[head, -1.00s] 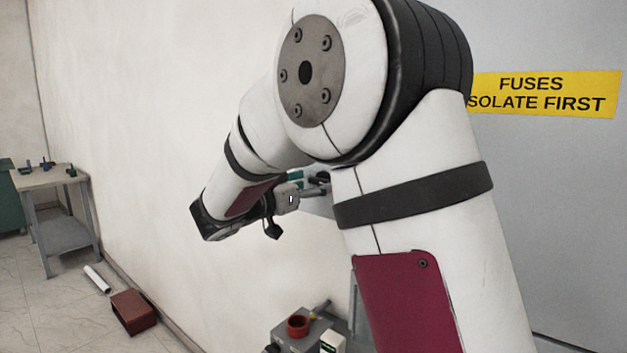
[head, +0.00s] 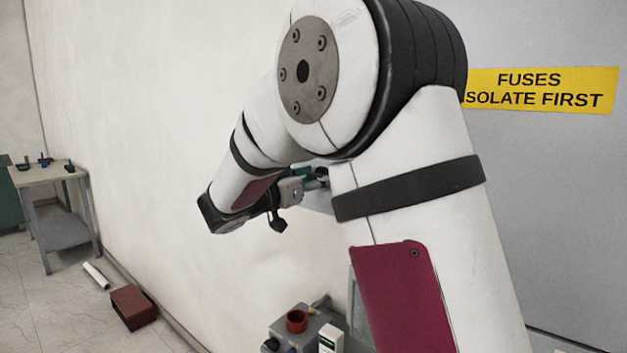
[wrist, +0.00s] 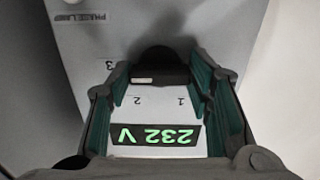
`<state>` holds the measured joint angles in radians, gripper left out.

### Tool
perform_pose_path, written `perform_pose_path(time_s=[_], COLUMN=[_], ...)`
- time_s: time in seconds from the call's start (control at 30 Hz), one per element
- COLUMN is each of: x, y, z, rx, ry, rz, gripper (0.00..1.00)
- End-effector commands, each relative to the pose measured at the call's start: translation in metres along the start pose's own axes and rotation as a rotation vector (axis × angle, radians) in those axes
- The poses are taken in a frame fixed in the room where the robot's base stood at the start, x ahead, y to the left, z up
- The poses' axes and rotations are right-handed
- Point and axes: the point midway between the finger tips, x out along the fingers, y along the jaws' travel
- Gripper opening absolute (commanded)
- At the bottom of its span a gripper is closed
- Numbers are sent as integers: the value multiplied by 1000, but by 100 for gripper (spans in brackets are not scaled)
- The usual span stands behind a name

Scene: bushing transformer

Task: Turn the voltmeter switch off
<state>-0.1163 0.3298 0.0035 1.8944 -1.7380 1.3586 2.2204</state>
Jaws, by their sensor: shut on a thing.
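In the wrist view the voltmeter panel shows upside down, with a lit green display (wrist: 155,135) reading 232 V. The black switch knob (wrist: 160,62) sits beyond the display, with printed numbers 1, 2 and 3 around it. A short pale mark is at the left part of the knob's bar. My gripper (wrist: 160,80) has its teal-padded fingers on both sides of the knob's bar and is shut on it. In the head view my gripper (head: 312,179) is small and partly hidden behind my arm. The knob is hidden there.
A grey cabinet (head: 560,200) with a yellow fuse sign (head: 540,90) stands at right. A small table (head: 45,178) and a brown box (head: 133,306) are at left.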

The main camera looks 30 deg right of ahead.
Motion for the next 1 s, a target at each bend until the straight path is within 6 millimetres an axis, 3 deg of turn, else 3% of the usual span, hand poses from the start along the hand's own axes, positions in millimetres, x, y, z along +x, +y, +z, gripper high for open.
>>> perform_pose_path(time_s=[0.37,1.0], x=[0,0], y=[-1,0], z=[2,1], rx=[-213,-820], ry=[0,-1], rz=[-1,0], gripper=[19,19])
